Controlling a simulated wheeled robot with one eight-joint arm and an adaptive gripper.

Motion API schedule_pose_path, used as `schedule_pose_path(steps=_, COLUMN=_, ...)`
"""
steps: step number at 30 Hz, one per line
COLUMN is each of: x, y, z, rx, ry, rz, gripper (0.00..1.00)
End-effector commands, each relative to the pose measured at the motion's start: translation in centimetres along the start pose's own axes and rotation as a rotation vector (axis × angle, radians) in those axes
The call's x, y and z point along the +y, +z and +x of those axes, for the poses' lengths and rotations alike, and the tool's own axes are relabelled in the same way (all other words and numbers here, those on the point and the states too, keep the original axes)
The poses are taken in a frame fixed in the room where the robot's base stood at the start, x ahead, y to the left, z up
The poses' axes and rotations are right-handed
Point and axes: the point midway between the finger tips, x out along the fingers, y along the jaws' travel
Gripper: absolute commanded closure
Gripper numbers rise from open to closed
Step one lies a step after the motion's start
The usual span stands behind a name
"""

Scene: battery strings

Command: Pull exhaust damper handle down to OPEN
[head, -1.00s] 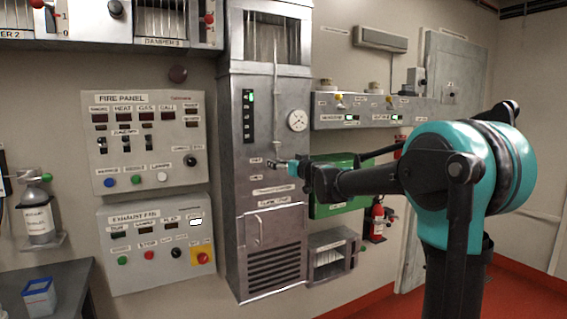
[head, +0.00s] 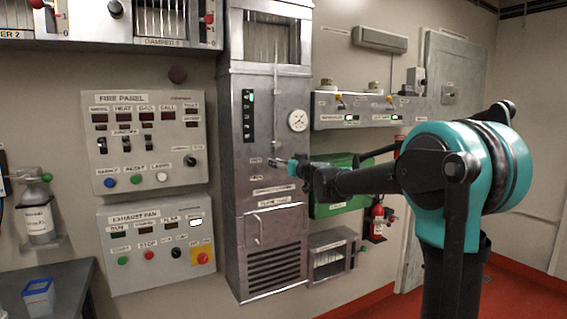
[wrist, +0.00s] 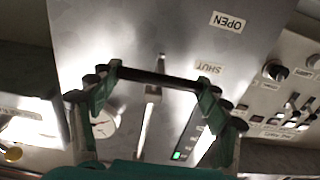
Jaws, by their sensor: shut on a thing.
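The exhaust damper handle (wrist: 160,77) is a dark bar across the wrist view, at the end of a thin rod on the grey metal duct cabinet (head: 265,100). My gripper (wrist: 158,88) is shut on it, with a teal finger at each end of the bar. In the wrist view, which is upside down, the bar is close to the level of the SHUT label (wrist: 210,67). The OPEN label (wrist: 229,22) is farther up in that picture, so lower on the cabinet. In the head view, my gripper (head: 290,165) hides most of the handle.
The fire panel (head: 150,140) and exhaust fan panel (head: 157,240) are left of the cabinet. A round gauge (head: 297,121) is above my gripper. A green box (head: 330,207) is behind my arm. The cabinet front below the handle looks mostly flat, with a small door (head: 270,238).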

Motion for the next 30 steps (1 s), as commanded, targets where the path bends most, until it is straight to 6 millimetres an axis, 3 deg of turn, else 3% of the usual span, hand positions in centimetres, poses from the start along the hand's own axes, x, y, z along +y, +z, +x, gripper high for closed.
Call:
schedule_pose_path(steps=4, x=0.0, y=1.0, z=0.1, rx=0.0, ry=0.0, rz=0.0, gripper=0.75)
schedule_pose_path(steps=15, x=0.0, y=6.9, z=0.1, rx=0.0, ry=0.0, rz=0.0, gripper=0.75)
schedule_pose_path(steps=26, x=0.0, y=7.5, z=-0.1, rx=0.0, ry=0.0, rz=-0.002, gripper=0.75)
schedule_pose_path(steps=27, x=0.0, y=7.5, z=-0.1, rx=0.0, ry=0.0, rz=-0.002, gripper=0.21)
schedule_pose_path(steps=30, x=0.0, y=7.5, z=-0.1, rx=0.0, ry=0.0, rz=-0.002, gripper=0.08)
